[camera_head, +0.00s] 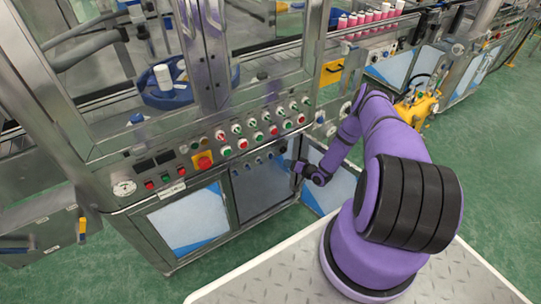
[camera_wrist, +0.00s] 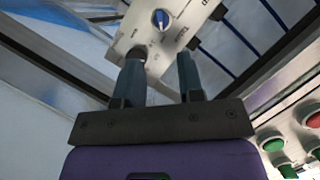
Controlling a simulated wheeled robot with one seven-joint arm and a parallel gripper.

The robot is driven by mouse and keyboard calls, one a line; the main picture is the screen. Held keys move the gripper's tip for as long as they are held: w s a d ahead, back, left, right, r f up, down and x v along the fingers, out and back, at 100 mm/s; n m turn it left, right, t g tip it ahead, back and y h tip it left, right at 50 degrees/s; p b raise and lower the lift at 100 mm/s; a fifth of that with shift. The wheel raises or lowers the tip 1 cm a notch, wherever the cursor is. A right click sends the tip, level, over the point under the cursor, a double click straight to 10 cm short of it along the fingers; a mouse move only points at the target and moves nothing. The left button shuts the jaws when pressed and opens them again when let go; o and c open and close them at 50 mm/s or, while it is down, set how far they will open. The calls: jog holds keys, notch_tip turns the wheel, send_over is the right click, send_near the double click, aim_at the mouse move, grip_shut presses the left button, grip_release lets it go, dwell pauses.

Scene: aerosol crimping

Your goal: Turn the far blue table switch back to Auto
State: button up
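A blue rotary switch (camera_wrist: 160,19) with a white pointer mark sits on a pale labelled plate (camera_wrist: 178,45) at the top of the wrist view. Its labels are too blurred to read. My gripper (camera_wrist: 159,60) is open and empty; its two dark fingers point toward the plate, with the switch just beyond the gap between them. A dark round knob shows partly behind the left finger. The fingertips are too small to judge there.
Red and green buttons (camera_head: 243,143) fill the panel above the blue switches; some also show at the wrist view's right edge (camera_wrist: 311,115). A red emergency button on yellow (camera_head: 203,161) is further left. Cabinet doors (camera_head: 190,219) are below. A yellow device (camera_head: 416,108) stands right.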

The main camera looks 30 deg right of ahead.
aim_at(271, 157)
jog(key=x, duration=1)
jog(key=shift+w, duration=0.2)
grip_shut()
